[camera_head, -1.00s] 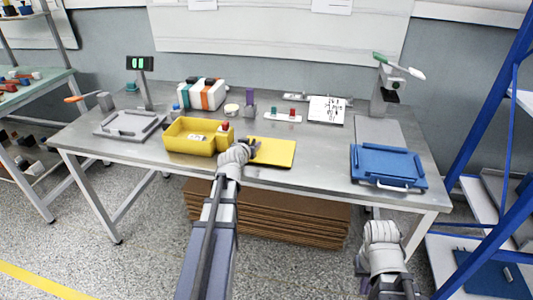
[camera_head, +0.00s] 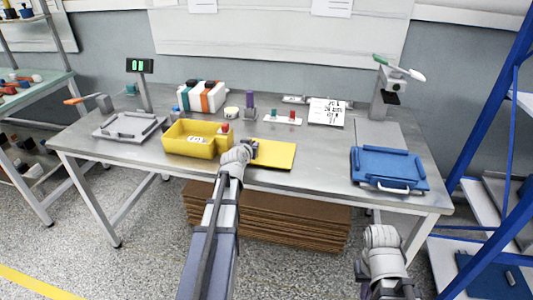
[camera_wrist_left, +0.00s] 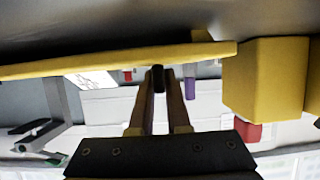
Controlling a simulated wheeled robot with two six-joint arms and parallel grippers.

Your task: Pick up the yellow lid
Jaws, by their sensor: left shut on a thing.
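The yellow lid (camera_head: 276,156) is a flat plate near the front middle of the grey table, right of the yellow bin (camera_head: 189,144). In the left wrist view the lid (camera_wrist_left: 110,63) shows edge-on, with a small dark knob (camera_wrist_left: 158,78) against its face. My left gripper (camera_head: 253,150) is over the lid's left part. In the wrist view its fingers (camera_wrist_left: 158,86) are closed around the knob. I cannot tell whether the lid touches the table. My right arm is at lower right, off the table's front edge; its fingertips are not clear.
A blue tray (camera_head: 388,168) lies on the right of the table. A grey tray (camera_head: 129,126) is on the left. Several small items and a lever press (camera_head: 386,96) stand at the back. A blue rack (camera_head: 488,110) is at far right.

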